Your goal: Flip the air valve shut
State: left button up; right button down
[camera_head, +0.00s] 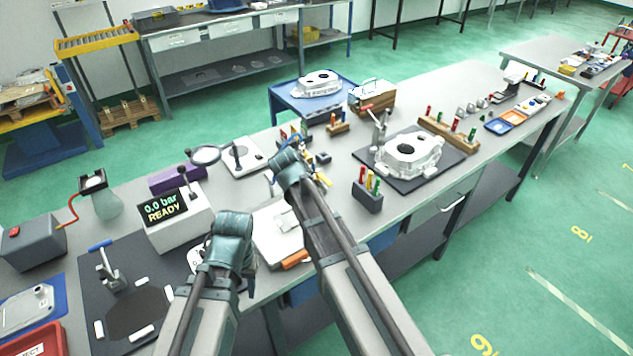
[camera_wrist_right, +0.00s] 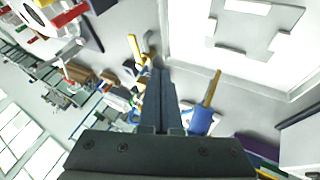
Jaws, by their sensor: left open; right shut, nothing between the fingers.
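A pale box (camera_head: 178,222) at the left of the bench has a black display reading "0.0 bar READY". A small lever (camera_head: 188,184) with a dark knob stands up at its back edge and looks like the air valve; I cannot tell its exact setting. My left gripper (camera_head: 218,268) is just right of the box's front, apart from the lever. It is open, its fingers mostly hidden by the wrist. My right gripper (camera_head: 276,178) is farther right over the bench, well away from the lever. In the right wrist view its fingers (camera_wrist_right: 157,78) are shut and empty.
A grey box with a red button (camera_head: 32,243) and a bottle (camera_head: 105,204) with a red hose stand left. A dark fixture with a blue-handled clamp (camera_head: 108,270) lies in front. A purple box (camera_head: 176,181) is behind the display box. A casting (camera_head: 408,152) sits right.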

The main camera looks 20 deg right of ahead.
aim_at(323, 178)
jog(key=b+x, duration=0.7)
jog(key=x, duration=0.3)
jog(key=shift+f+b, duration=0.1)
jog(key=shift+b, duration=0.3)
jog(key=d, duration=0.1)
jog(key=w+d, duration=0.1)
jog(key=shift+d+r, duration=0.2)
jog(key=shift+d, duration=0.2)
jog(key=shift+w+d, duration=0.15)
jog(key=shift+d, duration=0.35)
